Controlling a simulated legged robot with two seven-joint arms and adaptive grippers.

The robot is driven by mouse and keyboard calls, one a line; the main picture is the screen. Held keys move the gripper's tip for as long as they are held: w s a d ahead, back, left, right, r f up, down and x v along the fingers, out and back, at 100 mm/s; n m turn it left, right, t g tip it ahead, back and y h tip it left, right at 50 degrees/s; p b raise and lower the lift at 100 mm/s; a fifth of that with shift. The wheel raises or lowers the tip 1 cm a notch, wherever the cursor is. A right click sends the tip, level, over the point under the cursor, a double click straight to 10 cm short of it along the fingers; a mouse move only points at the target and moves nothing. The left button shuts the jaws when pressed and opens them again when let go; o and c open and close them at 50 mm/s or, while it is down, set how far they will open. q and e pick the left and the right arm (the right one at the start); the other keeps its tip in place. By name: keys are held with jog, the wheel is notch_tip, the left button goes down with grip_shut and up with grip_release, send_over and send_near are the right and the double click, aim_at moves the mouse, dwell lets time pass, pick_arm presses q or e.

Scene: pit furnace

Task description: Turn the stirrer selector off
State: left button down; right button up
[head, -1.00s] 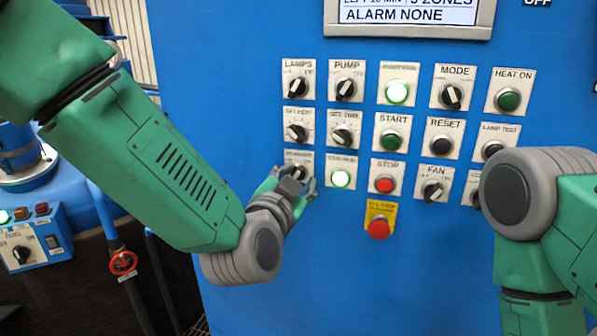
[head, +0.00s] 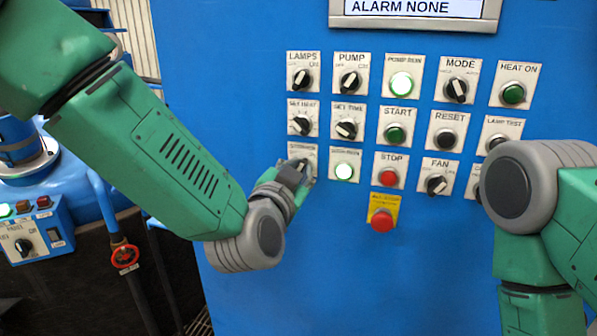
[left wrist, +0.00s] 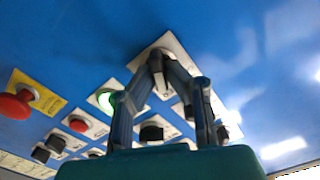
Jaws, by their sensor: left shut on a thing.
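The stirrer selector (head: 301,150) is the bottom-left plate of the panel in the head view, its label blurred and its knob mostly hidden by my left gripper (head: 299,170). My left gripper is shut on the knob. In the left wrist view the two fingers (left wrist: 168,78) close on the selector's knob in front of its pale plate (left wrist: 176,46). Which way the knob points is hard to tell. The lamp (head: 344,171) just right of the selector glows green. My right gripper is out of view; only part of that arm shows at the right.
The set heat knob (head: 301,125) is just above the selector. The red stop button (head: 388,178) and an emergency stop on a yellow plate (head: 382,220) lie to the right. A red valve wheel (head: 125,257) is at lower left. The blue panel below the selector is bare.

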pick_arm(q)
jog(key=n+b, duration=0.3)
jog(key=n, duration=0.2)
jog(key=shift+w+a+n, duration=0.1)
jog(key=shift+a+n, duration=0.05)
jog(key=shift+n, duration=0.25)
jog(key=shift+a+r+n+b, duration=0.15)
jog(key=shift+n+b, duration=1.3)
jog(key=shift+n, duration=1.35)
jog(key=shift+r, duration=0.1)
jog(key=c, duration=1.6)
grip_release()
jog(key=shift+w, duration=0.1)
jog(key=shift+f, duration=0.2)
jog(key=v, duration=1.2)
